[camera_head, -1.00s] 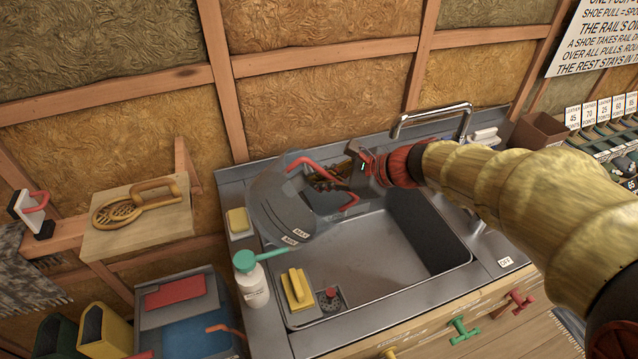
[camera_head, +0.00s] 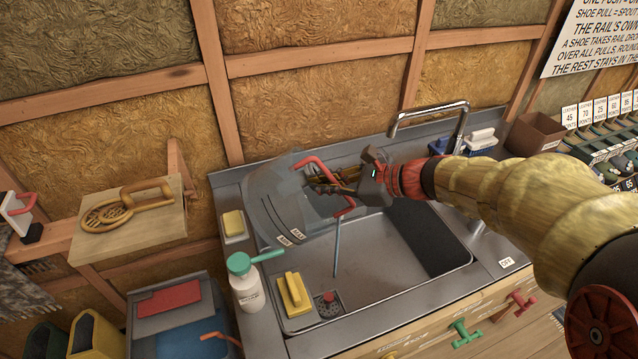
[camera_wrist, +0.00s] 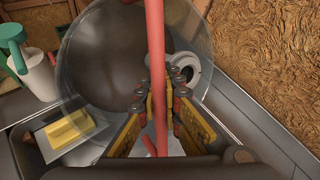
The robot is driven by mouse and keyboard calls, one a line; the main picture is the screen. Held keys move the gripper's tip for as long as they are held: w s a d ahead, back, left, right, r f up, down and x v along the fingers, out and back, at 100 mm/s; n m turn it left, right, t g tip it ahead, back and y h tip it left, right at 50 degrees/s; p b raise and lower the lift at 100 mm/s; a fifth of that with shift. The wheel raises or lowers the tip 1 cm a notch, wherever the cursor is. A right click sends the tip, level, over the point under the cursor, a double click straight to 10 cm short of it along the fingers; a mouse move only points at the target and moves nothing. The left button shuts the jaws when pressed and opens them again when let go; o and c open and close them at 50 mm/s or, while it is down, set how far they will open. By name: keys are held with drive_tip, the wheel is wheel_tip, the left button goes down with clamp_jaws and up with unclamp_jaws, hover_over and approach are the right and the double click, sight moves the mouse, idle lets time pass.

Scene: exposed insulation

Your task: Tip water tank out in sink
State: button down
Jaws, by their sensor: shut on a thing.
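The water tank (camera_head: 268,207) is a clear, rounded vessel with a red handle (camera_head: 318,165) and small MIN and MAX labels. It is held tilted above the left back part of the steel sink (camera_head: 400,268). A thin bluish stream (camera_head: 336,247) falls beside it into the basin. My gripper (camera_head: 338,183) is shut on the red handle. In the wrist view, the handle (camera_wrist: 156,60) runs between the fingers (camera_wrist: 160,105), with the clear tank wall (camera_wrist: 95,65) behind. How much water is inside is unclear.
A brown box (camera_head: 537,133) is at back right. The basin's right part is clear.

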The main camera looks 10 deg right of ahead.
drive_tip(key=shift+d+f+y, duration=0.25)
drive_tip(key=shift+d+y, duration=0.1)
drive_tip(key=shift+y, duration=0.15)
